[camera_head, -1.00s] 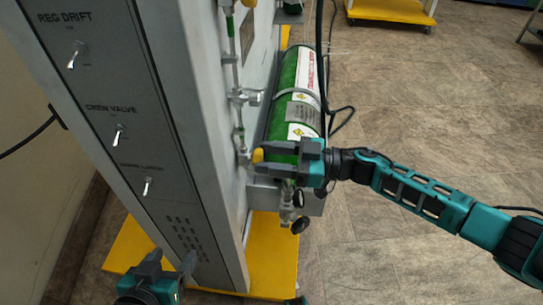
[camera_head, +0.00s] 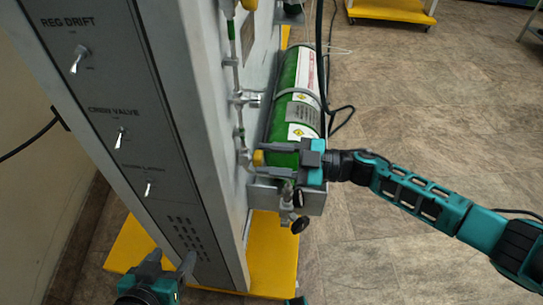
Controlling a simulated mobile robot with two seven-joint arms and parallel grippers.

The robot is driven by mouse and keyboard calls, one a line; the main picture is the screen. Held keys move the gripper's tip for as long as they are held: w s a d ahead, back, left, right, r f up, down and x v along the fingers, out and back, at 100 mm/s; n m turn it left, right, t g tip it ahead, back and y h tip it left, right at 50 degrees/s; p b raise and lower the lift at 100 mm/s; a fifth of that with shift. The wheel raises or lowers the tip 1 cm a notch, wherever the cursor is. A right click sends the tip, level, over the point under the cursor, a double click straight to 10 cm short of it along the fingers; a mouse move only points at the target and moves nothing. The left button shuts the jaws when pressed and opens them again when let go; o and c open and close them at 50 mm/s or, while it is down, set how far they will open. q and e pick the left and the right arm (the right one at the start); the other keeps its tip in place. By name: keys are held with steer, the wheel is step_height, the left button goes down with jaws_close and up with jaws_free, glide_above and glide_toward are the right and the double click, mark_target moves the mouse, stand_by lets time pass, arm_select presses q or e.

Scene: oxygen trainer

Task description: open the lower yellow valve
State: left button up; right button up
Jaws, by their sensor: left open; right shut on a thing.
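The lower yellow valve (camera_head: 258,158) is a small yellow knob on the side of the grey cabinet, low on the pipe line. My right gripper (camera_head: 264,159) reaches in from the right, in front of the green cylinder's lower end, with its fingers closed around the yellow knob. The fingers hide part of the knob. An upper yellow valve (camera_head: 249,4) shows at the top edge of the picture. My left gripper (camera_head: 172,262) is at the bottom left, open and empty, in front of the cabinet's foot.
The green cylinder (camera_head: 284,156) stands beside the cabinet (camera_head: 211,150), with black knobs (camera_head: 299,225) below it. Toggle switches (camera_head: 79,59) line the cabinet's front panel. A yellow base (camera_head: 270,262) juts out underneath.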

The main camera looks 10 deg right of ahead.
stand_by(0.3)
steer(key=o, duration=1.1)
steer(key=shift+c, duration=0.2)
steer(key=shift+d, duration=0.1)
steer(key=p+v, duration=0.1)
steer(key=v, duration=1.1)
steer(key=shift+d, duration=0.4)
steer(key=shift+s, duration=0.15)
